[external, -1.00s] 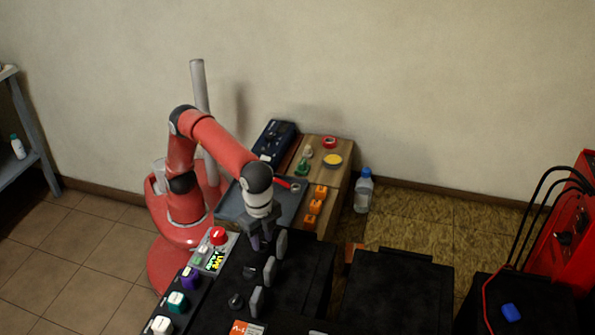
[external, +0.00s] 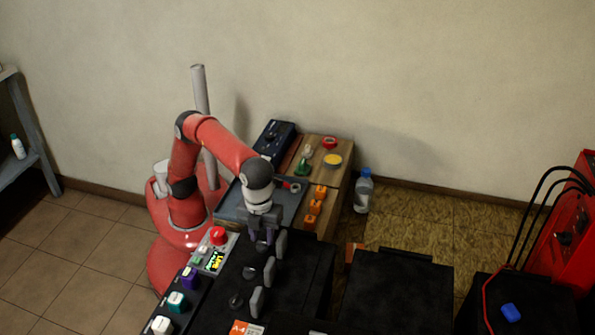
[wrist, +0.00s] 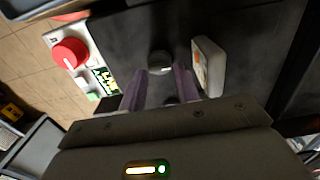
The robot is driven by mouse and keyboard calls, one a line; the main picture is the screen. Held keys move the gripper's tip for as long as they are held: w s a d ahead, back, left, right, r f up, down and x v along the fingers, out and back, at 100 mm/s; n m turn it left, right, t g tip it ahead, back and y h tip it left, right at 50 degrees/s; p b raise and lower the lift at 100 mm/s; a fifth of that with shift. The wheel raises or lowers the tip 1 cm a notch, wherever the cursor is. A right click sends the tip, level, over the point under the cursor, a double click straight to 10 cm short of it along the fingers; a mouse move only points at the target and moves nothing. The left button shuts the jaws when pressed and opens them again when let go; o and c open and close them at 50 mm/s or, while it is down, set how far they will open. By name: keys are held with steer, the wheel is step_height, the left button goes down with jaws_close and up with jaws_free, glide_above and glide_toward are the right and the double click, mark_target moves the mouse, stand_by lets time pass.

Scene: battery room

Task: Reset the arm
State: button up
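My red arm reaches over the black panel (external: 305,265), bent at the elbow, with its wrist pointing down. My gripper (external: 262,243) hangs low over the far end of this panel, close to the nearest grey upright handle (external: 281,243). In the wrist view, the two purple fingers of my gripper (wrist: 160,78) stand apart with nothing held between them. A round dark knob (wrist: 160,61) shows just beyond the gap between the fingertips. The pale upright handle (wrist: 207,66) is right of the fingers. Whether the fingers touch the panel is unclear.
A red button (external: 218,235) stands on a light box left of my gripper. Purple, teal and white buttons line the left edge. A wooden bench (external: 340,190) with orange blocks stands behind. A bottle (external: 364,192) stands right of it.

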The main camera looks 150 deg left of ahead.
step_height(320, 180, up, 6)
steer(key=shift+r+p, duration=0.2)
steer(key=shift+p, duration=0.45)
steer(key=shift+c, duration=0.4)
stand_by(2.9)
